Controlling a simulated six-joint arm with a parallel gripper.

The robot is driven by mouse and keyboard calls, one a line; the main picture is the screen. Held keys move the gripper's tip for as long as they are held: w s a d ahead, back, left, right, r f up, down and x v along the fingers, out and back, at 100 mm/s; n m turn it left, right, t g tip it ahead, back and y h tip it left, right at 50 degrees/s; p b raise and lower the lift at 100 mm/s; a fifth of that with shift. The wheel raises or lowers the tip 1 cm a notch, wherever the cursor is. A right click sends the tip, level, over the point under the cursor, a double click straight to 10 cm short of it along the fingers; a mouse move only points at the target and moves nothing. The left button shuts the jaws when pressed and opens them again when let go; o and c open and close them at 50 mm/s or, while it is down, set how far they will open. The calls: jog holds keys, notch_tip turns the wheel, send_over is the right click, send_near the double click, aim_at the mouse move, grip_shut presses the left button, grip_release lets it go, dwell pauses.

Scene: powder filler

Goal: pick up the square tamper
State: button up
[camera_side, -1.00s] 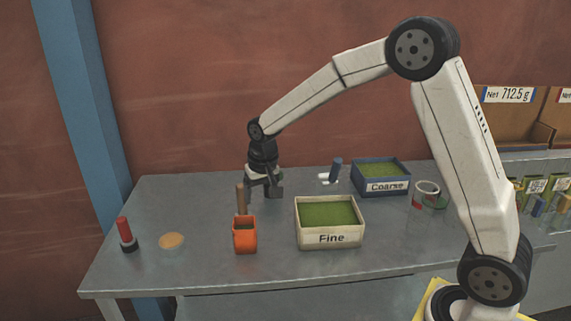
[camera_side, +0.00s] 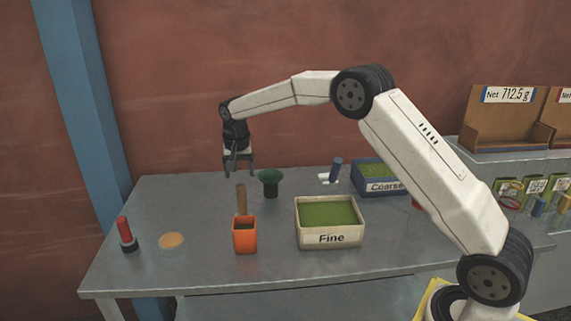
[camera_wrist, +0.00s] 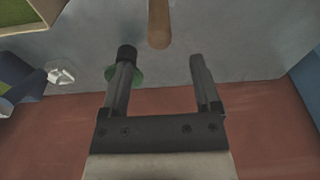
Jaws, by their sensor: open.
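A brown wooden handle (camera_side: 241,198) stands upright behind the square orange cup (camera_side: 244,236); the cup hides its lower end, so I cannot tell its base shape. The handle also shows at the top of the wrist view (camera_wrist: 159,24). A red handle (camera_side: 124,230) with a dark, round-looking base stands at the left of the table. I cannot tell for certain which one is the square tamper. My gripper (camera_side: 238,168) is open and empty, pointing down above the table's back edge. In the wrist view my fingers (camera_wrist: 163,65) are spread, with the handle beyond them.
A green funnel (camera_side: 270,181) stands close right of my gripper. The Fine box (camera_side: 331,238), Coarse box (camera_side: 384,187) and a blue-handled item (camera_side: 336,167) are further right. A round tan disc (camera_side: 171,241) lies left. The table's back left is clear.

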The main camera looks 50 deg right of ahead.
aim_at(241, 185)
jog(key=shift+w+d+f, duration=0.1)
jog(key=shift+f, duration=1.2)
jog(key=shift+w+d+f, duration=0.1)
jog(key=shift+d+f, duration=0.05)
jog(key=shift+f, duration=1.15)
jog(key=shift+w+d+f, duration=0.1)
jog(key=shift+f, duration=1.2)
jog(key=shift+r, duration=0.1)
grip_shut()
jog(key=shift+r, duration=0.1)
